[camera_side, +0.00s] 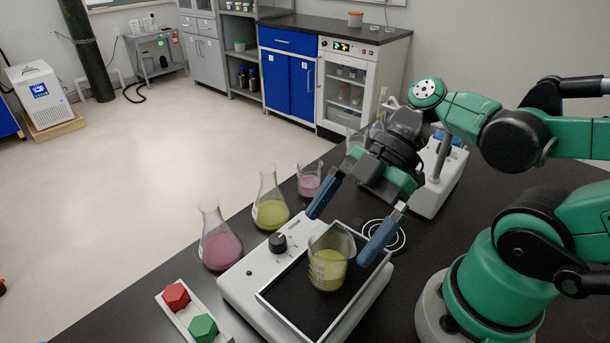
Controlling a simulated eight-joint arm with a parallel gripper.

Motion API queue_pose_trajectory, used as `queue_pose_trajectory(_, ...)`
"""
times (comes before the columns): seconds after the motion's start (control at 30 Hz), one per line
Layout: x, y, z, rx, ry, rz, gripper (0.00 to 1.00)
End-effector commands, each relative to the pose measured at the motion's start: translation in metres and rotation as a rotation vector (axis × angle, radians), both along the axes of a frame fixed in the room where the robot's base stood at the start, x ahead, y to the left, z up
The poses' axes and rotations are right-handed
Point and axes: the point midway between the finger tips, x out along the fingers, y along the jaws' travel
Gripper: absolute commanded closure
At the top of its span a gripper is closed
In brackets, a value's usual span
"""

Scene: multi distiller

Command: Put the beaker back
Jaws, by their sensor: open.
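A glass beaker (328,262) with yellow-green liquid stands upright on the dark plate of a white device (247,294) with a black knob. My gripper (344,232) is open, with its two blue fingers above and to either side of the beaker's rim. Nothing is held between them. I cannot tell whether a finger touches the glass. A second beaker (309,183) with pink liquid stands on the table behind, to the left of my gripper.
A flask with yellow liquid (270,210) and a flask with pink liquid (220,245) stand left of the device. A red and a green hexagonal block (203,328) sit on a white holder at the front left. Another white device (437,185) stands behind my gripper. White rings (398,240) mark the black table.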

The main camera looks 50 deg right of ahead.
Motion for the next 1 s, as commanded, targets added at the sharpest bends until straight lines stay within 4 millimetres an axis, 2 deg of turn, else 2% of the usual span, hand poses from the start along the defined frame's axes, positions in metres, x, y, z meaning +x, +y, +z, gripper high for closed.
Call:
queue_pose_trajectory(0.2, 0.003, 0.018, -0.017, 0.0, -0.001, 0.006, 0.0)
queue_pose_trajectory(0.43, 0.006, 0.029, -0.029, 0.0, 0.0, 0.004, 0.0)
queue_pose_trajectory(0.9, 0.006, 0.034, -0.034, 0.0, 0.0, 0.0, 0.0)
queue_pose_trajectory(1.0, 0.006, 0.034, -0.034, 0.0, 0.0, 0.0, 0.28)
